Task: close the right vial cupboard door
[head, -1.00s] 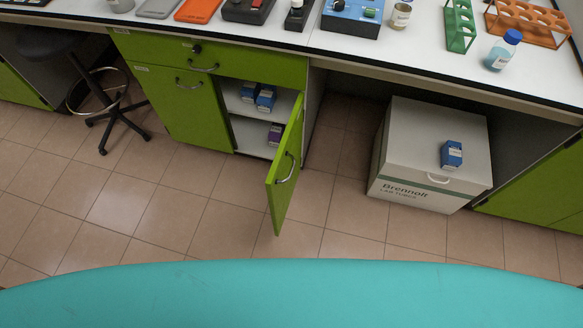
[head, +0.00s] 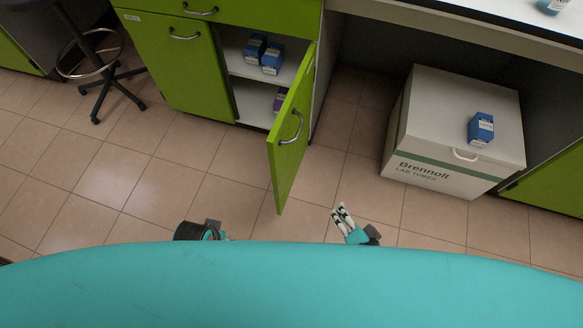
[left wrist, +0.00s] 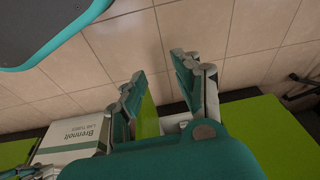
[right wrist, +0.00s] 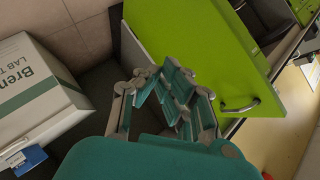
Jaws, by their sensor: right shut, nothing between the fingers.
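The right vial cupboard door (head: 292,140) is green with a metal handle (head: 291,128) and stands wide open, swung out from the cupboard. A green door with a handle also fills the upper right of the right wrist view (right wrist: 205,38). My right gripper (head: 342,210) is shut and empty, low and to the right of the door, apart from it; its fingers show together in the right wrist view (right wrist: 168,75). My left gripper shows open and empty in the left wrist view (left wrist: 154,68); in the head view its fingers are mostly hidden.
The open cupboard holds blue boxes (head: 263,54) on its shelf. The left cupboard door (head: 172,62) is shut. A white box (head: 440,150) with a small blue box (head: 480,128) on top stands to the right. A stool (head: 100,70) stands at left. Tiled floor lies free in front.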

